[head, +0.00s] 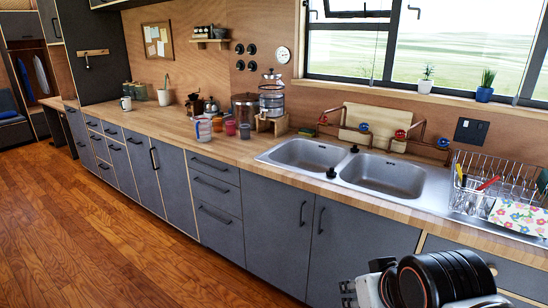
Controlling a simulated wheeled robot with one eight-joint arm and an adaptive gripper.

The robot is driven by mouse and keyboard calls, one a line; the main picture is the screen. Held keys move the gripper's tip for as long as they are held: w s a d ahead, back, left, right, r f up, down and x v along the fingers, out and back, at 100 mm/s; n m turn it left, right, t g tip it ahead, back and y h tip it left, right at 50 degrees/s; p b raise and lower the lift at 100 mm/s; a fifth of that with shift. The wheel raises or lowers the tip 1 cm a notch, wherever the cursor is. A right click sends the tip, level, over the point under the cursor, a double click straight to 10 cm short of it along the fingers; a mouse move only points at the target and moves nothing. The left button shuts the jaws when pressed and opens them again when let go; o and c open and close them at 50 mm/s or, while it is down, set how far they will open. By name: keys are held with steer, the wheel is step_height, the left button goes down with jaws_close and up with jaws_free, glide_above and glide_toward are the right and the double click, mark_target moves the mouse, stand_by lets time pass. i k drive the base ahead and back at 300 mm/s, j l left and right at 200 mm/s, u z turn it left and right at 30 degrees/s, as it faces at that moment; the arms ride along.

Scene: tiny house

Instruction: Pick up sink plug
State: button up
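A small black sink plug (331,173) stands on the front rim of the steel double sink (300,170), near the divider between the two basins. A second small black piece (354,149) sits at the back end of that divider; I cannot tell whether it is a plug too. Both basins look empty. Part of my arm, black and white, shows at the bottom right, in front of the cabinets and below the counter. My gripper's fingers cannot be made out in this view. Nothing visible touches the plug.
A wire dish rack (490,180) with utensils and a flowered item (518,217) stands right of the sink. Copper-coloured pipes with red and blue taps (400,135) rise behind it. Jars and cups (230,128) stand left. The wooden counter's front strip is clear; wood floor is open at left.

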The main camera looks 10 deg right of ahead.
mark_target(331, 174)
steer(key=i+z, duration=0.15)
steer(key=i, duration=0.35)
steer(key=i+j+z, duration=0.2)
steer(key=i, duration=0.35)
